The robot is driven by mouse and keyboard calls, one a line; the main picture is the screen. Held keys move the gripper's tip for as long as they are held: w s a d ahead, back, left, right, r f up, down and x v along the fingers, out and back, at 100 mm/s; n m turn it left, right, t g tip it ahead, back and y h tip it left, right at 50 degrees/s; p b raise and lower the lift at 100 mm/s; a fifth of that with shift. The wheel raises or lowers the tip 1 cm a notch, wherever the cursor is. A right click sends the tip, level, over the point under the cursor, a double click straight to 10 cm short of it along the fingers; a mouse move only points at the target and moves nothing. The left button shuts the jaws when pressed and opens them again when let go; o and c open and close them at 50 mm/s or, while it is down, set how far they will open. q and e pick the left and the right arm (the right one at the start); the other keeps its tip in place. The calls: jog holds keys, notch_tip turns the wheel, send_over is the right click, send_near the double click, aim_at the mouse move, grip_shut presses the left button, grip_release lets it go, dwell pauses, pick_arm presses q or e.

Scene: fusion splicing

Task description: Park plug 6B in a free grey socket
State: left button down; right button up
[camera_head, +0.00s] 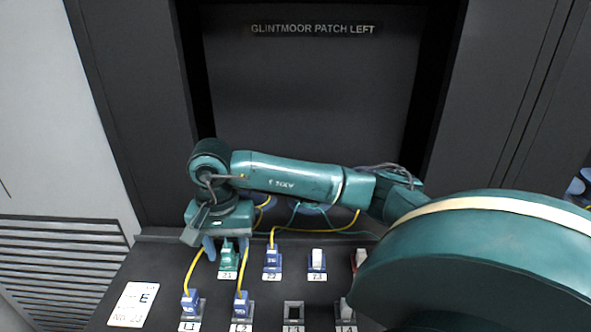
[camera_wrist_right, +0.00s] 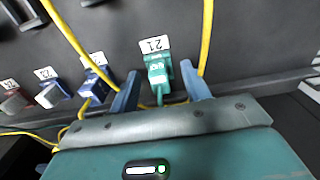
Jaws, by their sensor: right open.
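My right gripper (camera_head: 227,250) is open, its two blue fingers on either side of a green plug (camera_head: 228,262) in the upper-row socket at the left. In the right wrist view the open fingers (camera_wrist_right: 160,92) flank the same green plug (camera_wrist_right: 157,70), with a gap on each side. No plug marking 6B is readable. Blue plugs with yellow cables sit in the first lower socket (camera_head: 190,299), the second lower socket (camera_head: 241,304) and the second upper socket (camera_head: 272,258). The third lower grey socket (camera_head: 293,312) looks dark and empty. My left gripper is out of view.
Yellow cables (camera_wrist_right: 206,40) pass close beside the fingers. My right arm hides the panel's right side. A white card (camera_head: 133,304) lies at the left.

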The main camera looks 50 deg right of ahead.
aim_at(227, 248)
grip_shut()
dwell(0.4)
jog(key=shift+r, duration=0.1)
jog(key=shift+r, duration=0.3)
jog(key=shift+r+p, duration=1.4)
jog(key=shift+r, duration=1.25)
